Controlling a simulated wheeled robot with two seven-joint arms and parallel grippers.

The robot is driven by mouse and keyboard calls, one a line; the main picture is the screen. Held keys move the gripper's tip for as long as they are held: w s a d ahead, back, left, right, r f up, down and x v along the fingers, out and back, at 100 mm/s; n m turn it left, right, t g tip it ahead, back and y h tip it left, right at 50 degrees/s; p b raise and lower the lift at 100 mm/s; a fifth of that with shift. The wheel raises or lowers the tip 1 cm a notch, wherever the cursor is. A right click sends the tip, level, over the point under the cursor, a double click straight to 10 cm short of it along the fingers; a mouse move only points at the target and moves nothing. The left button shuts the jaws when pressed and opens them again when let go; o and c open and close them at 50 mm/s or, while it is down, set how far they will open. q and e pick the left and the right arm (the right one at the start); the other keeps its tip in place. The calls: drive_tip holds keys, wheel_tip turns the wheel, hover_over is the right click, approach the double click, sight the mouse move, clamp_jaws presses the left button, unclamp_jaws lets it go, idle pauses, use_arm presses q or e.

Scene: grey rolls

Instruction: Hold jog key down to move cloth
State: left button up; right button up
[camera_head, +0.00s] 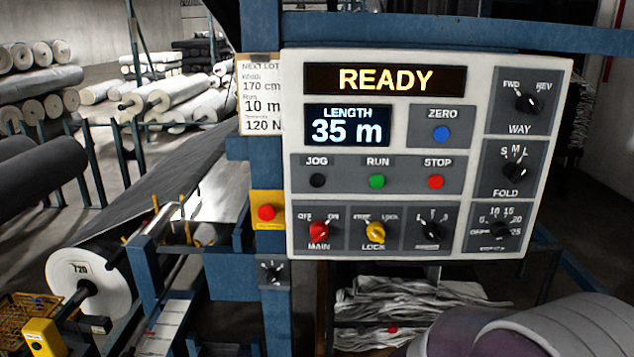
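The control panel (466,62) faces me, pale with grey fields. Its black jog key (317,180) sits at the left of the key row, under the word JOG. The green run key (376,181) and red stop key (435,181) are to its right. The display (385,80) reads READY, and the length display (347,125) reads 35 m. The dark cloth (150,182) runs down the machine at left towards a white-ended roll marked 720 (88,286). Neither gripper is in view, and nothing covers the jog key.
A red button on a yellow box (266,213) is on the blue post left of the panel. A paper card (261,95) reads 10 m. Folded cloth (400,300) lies below the panel. Stacked rolls (35,55) stand at the back left. The panel's front is clear.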

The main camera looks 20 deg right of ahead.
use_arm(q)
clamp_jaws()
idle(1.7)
